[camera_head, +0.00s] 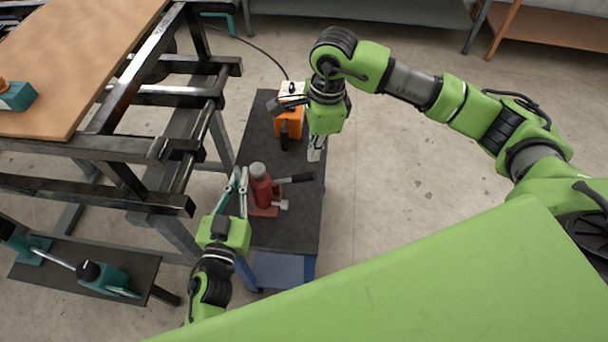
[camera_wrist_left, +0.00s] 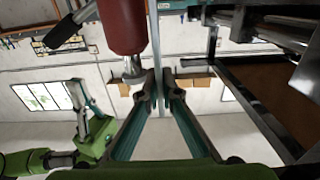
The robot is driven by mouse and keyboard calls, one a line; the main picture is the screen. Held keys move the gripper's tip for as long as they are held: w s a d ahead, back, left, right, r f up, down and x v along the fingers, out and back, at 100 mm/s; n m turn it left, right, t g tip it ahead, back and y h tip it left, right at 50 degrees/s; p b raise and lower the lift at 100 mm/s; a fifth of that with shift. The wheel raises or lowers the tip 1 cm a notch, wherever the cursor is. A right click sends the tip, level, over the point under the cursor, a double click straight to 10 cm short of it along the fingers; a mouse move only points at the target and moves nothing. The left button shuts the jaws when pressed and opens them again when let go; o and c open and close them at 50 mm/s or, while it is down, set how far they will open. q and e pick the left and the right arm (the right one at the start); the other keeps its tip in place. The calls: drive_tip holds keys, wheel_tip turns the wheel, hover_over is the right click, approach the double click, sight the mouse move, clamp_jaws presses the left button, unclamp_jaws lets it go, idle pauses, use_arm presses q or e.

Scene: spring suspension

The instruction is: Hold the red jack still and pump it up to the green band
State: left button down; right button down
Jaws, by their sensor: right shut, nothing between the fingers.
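The red jack (camera_head: 262,188) stands on the black table top (camera_head: 296,228), with a dark handle pointing right. In the left wrist view its red body (camera_wrist_left: 123,25) is close, at the upper left. My left gripper (camera_head: 240,172) is just left of the jack in the head view; whether it touches the jack I cannot tell. In the left wrist view its fingertips (camera_wrist_left: 158,80) are close together with a narrow gap, and the jack is not between them. My right gripper (camera_head: 315,155) is shut and empty, above the table behind the jack and to its right. No green band is distinguishable.
An orange device (camera_head: 290,123) stands at the table's far end, close to my right gripper. A dark metal frame with a wooden top (camera_head: 75,65) rises to the left. A low black shelf (camera_head: 130,270) with teal tools is at lower left. Floor right of the table is clear.

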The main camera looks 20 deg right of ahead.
sight(311, 173)
drive_tip(key=shift+a+f, duration=0.2)
drive_tip(key=shift+f, duration=1.55)
drive_tip(key=shift+a+f, duration=0.2)
drive_tip(key=shift+f, duration=1.55)
drive_tip(key=shift+f, duration=2.2)
